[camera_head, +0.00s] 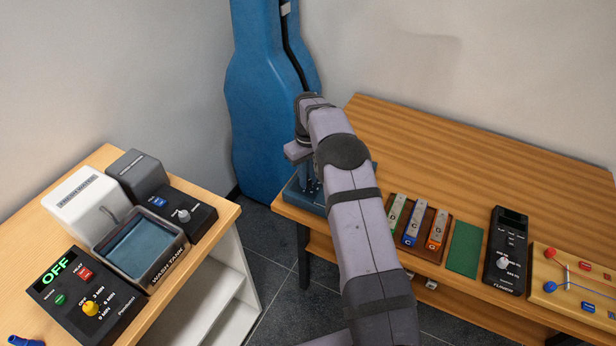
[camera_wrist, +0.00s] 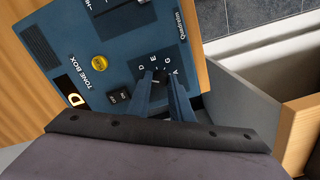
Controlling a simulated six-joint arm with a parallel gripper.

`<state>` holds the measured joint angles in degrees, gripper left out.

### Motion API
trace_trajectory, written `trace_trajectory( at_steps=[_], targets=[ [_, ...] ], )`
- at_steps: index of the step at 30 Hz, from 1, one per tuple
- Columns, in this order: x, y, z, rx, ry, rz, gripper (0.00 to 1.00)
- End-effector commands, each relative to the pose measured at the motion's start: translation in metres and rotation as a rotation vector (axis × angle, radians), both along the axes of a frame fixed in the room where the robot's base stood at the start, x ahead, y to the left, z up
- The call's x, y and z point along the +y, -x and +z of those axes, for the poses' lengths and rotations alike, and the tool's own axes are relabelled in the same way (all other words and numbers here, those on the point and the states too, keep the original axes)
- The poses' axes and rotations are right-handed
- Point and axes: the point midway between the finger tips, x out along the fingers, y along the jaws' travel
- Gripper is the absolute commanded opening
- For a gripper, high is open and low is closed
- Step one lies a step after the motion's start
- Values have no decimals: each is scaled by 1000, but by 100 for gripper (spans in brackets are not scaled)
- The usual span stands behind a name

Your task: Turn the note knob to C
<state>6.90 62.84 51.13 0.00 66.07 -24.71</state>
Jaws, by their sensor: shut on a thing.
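The blue tone box (camera_wrist: 112,68) lies under my gripper in the wrist view. Its display (camera_wrist: 74,100) shows a yellow D. The dark note knob (camera_wrist: 161,76) is ringed by white letters, among them D, E, A and G. My gripper (camera_wrist: 162,80) is shut on the knob, one blue-grey finger on each side; the fingers hide part of it, and I cannot tell where its pointer is. In the head view the tone box (camera_head: 298,197) shows at the table's left corner, mostly behind my arm. My gripper (camera_head: 312,184) points down onto it.
A yellow button (camera_wrist: 99,63) and black buttons (camera_wrist: 118,97) sit near the knob. The wooden table (camera_head: 400,150) also holds colored bars, a green pad (camera_head: 465,249) and a black tuner (camera_head: 506,250). A blue instrument case (camera_head: 262,105) stands behind; a wash tank (camera_head: 140,250) is left.

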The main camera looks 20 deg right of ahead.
Motion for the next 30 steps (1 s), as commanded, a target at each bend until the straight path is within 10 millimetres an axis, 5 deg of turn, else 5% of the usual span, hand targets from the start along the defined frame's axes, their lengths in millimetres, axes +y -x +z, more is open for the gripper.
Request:
trace_trajectory(
  at_steps=[15,30],
  targets=[
    [0,-1,1,-4,1,396,0],
    [0,-1,1,-4,1,492,0]
  ],
)
